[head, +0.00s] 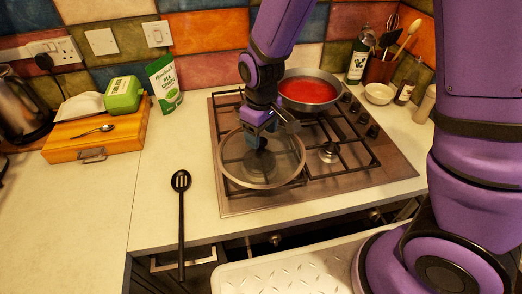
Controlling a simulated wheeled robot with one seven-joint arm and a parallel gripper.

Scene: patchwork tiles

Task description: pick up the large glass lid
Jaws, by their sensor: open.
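The large glass lid (283,172) is round and see-through with a thin metal rim. It lies over the front left burner of the gas hob (310,196), and a dark burner shape shows through it. My gripper (261,138) points down over the lid's middle from behind, with its fingertips at or just above the lid's centre. The gripper is open. The lid's knob is hidden or too small to make out, and I cannot tell whether the fingers touch it.
A pan of red sauce (307,91) stands on the back of the hob, close behind my arm. A black slotted spoon (181,215) lies left of the hob. A wooden box (97,135) stands at the left. A white bowl (378,93) and bottles stand at the right.

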